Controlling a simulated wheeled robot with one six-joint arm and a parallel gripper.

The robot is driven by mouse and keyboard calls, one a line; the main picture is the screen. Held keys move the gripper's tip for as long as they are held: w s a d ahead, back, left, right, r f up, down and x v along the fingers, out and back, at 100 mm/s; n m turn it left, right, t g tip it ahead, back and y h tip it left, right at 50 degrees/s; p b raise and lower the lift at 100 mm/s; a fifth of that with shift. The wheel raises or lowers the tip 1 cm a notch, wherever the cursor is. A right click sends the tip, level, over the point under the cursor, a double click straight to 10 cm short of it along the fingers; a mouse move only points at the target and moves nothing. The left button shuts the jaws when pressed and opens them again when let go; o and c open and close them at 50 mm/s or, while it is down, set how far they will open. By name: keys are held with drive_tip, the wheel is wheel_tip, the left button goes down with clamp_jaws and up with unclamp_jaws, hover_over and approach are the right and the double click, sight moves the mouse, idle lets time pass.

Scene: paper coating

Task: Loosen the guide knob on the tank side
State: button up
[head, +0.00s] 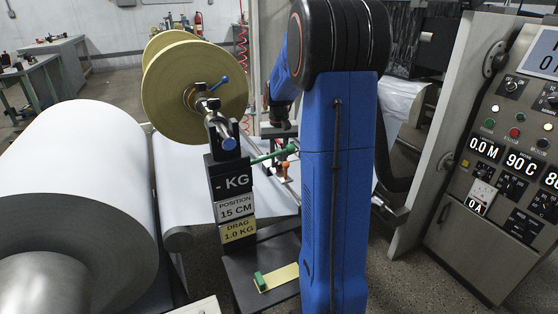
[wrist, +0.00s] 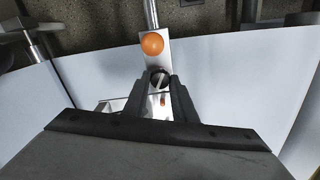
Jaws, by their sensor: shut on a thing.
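In the wrist view my gripper (wrist: 160,88) has its two dark fingers on either side of a small round black knob with a pale line across its face, the guide knob (wrist: 159,77). The fingers are shut on it. The knob sits on a narrow metal bracket (wrist: 153,62), with an orange ball (wrist: 152,44) just beyond it. A small orange mark shows on the metal between the fingers. In the head view my blue arm covers much of the middle, and the knob and fingertips cannot be made out.
White paper web (wrist: 230,80) lies on both sides of the bracket. In the head view a large paper roll (head: 75,150) stands left, a yellowish spool (head: 195,90) stands above the KG display (head: 230,180), and a control panel (head: 500,150) stands right. A green-handled rod (head: 270,157) is near my arm.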

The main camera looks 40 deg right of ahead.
sight(279, 162)
drive_tip(key=shift+n, duration=1.7)
drive_tip(key=o, duration=0.8)
drive_tip(key=shift+c, duration=0.2)
drive_tip(key=shift+r, duration=0.15)
wheel_tip(279, 162, up, 17)
drive_tip(key=shift+d+r, duration=0.1)
